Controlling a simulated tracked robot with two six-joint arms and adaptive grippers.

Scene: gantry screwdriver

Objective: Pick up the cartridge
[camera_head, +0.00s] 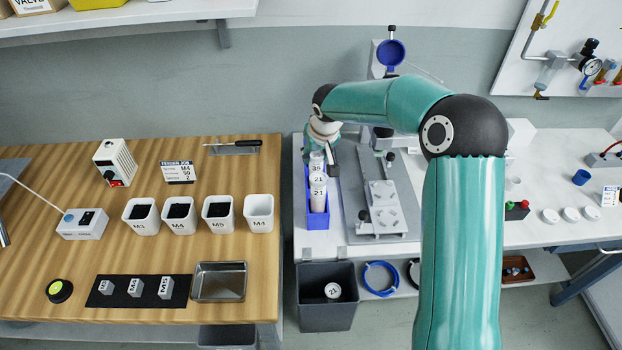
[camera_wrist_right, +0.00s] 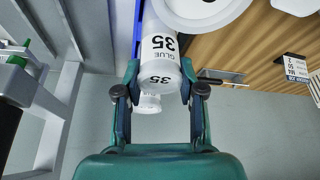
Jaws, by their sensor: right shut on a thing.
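I cannot tell whether the held cartridge is clear of the rack. My left gripper is not in view.
A grey fixture plate (camera_head: 375,200) lies right of the rack. A dark bin (camera_head: 327,310) holding a cartridge marked "21" stands below the bench edge. The wooden table (camera_head: 60,190) at left carries several labelled cups and a metal tray (camera_head: 218,281).

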